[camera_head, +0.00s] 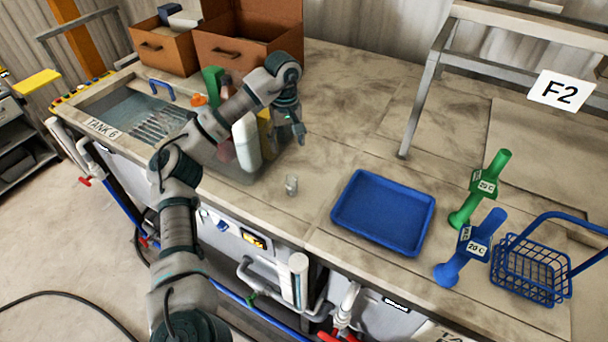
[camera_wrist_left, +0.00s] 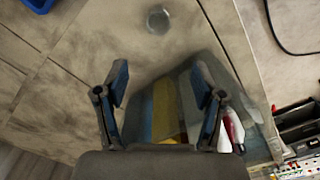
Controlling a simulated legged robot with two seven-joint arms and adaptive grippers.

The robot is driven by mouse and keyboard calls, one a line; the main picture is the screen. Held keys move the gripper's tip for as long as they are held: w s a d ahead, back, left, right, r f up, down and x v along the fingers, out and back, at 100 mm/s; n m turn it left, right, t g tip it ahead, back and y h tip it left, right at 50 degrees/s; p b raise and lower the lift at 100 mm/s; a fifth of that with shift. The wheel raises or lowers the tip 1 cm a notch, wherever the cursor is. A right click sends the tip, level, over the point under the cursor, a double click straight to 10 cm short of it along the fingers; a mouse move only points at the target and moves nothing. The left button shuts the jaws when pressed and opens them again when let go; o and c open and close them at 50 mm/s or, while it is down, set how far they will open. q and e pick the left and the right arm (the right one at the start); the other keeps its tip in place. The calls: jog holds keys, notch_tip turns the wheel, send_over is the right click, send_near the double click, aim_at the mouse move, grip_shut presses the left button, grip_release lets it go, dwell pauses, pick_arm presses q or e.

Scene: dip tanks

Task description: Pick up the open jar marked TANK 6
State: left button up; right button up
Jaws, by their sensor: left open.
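A small clear open jar (camera_head: 291,184) stands upright on the counter near its front edge. No marking on it is readable. It also shows in the wrist view as a round rim (camera_wrist_left: 158,20) beyond the fingertips. A "TANK 6" label (camera_head: 103,130) is on the rim of the sunken tank at the left. My left gripper (camera_head: 293,134) is open and empty, above and behind the jar, apart from it. In the wrist view both left fingers are spread (camera_wrist_left: 160,75). My right gripper is not in view.
A clear bin (camera_head: 238,175) with bottles stands left of the jar. A blue tray (camera_head: 384,212) lies to the right, with green (camera_head: 480,187) and blue (camera_head: 469,247) handled tools and a blue wire basket (camera_head: 530,270) farther right. Counter around the jar is clear.

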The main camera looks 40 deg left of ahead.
pick_arm(q)
jog(key=f, duration=0.1)
jog(key=b, duration=0.4)
send_over(292, 185)
jog(key=w+a, duration=0.1)
jog(key=a, duration=0.1)
notch_tip(292, 185, down, 8)
jog(key=f, duration=0.1)
jog(key=w+f, duration=0.1)
jog(key=shift+a+f, duration=0.2)
jog(key=shift+f, duration=0.15)
jog(key=shift+s+f, duration=0.1)
jog(key=shift+f, duration=0.15)
jog(key=f, duration=0.4)
jog(key=shift+d+f+p, duration=0.2)
jog(key=shift+d+p, duration=0.15)
jog(key=shift+d, duration=0.05)
jog(key=shift+f, duration=0.2)
jog(key=c, duration=1.1)
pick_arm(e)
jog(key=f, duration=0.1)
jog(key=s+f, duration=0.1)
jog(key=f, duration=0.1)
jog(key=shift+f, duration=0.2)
